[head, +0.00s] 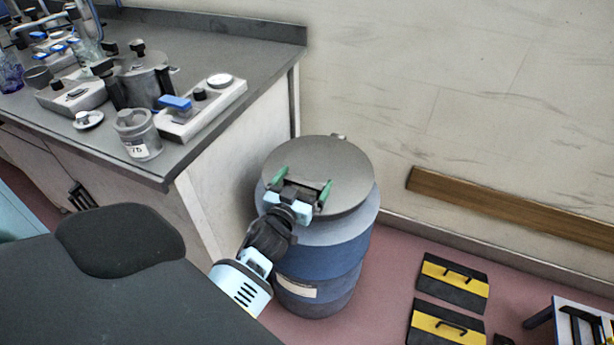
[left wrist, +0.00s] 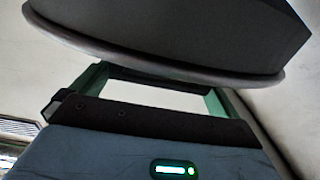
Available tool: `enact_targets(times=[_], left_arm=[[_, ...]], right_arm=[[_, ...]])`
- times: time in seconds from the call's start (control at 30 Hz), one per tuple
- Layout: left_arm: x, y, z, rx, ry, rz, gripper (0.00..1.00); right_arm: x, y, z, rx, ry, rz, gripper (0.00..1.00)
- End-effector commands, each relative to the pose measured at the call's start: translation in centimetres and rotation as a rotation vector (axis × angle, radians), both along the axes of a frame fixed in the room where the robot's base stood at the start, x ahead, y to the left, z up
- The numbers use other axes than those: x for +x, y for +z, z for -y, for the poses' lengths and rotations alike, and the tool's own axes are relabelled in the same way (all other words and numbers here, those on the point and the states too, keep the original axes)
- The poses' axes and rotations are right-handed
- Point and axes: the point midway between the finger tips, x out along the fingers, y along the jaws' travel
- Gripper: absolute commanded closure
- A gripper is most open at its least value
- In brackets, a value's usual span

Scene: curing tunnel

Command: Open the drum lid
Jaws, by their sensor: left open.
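The blue drum (head: 322,262) stands on the floor beside the end of the bench. Its round grey lid (head: 322,158) lies over the top and looks shut; I cannot tell if its near edge is slightly raised. A small fitting shows at the lid's back edge. My left gripper (head: 301,187) is at the lid's near edge, its two green fingers spread apart with nothing seen between them. In the left wrist view the open fingers (left wrist: 153,88) reach close to a dark curved rim; contact is unclear. My right gripper is not in view.
The grey bench (head: 235,48) at the left holds a jar (head: 137,134), a metal pot (head: 146,78) and instruments. A wall with a wooden rail (head: 500,208) stands behind. Some floor between drum and plates is clear.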

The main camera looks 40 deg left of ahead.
Motion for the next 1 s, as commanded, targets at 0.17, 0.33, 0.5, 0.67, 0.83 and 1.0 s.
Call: enact_targets(times=[0.17,0.33,0.5,0.67,0.83,1.0], left_arm=[[1.6,0.0,-0.4,0.0,0.0,0.0,0.0],[2.0,-0.1,-0.5,0.001,0.0,-0.001,0.0],[2.0,-0.1,-0.5,0.0,0.0,-0.001,0.0],[2.0,0.0,-0.5,0.0,0.0,-0.001,0.18],[2.0,-0.1,-0.5,0.0,0.0,-0.001,0.41],[2.0,0.0,-0.5,-0.001,0.0,-0.002,0.46]], right_arm=[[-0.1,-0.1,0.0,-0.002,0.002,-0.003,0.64],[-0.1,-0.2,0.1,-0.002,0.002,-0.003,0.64],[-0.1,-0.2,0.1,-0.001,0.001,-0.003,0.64],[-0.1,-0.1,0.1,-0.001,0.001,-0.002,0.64],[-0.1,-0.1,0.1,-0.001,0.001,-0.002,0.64],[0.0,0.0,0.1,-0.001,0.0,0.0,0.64]])
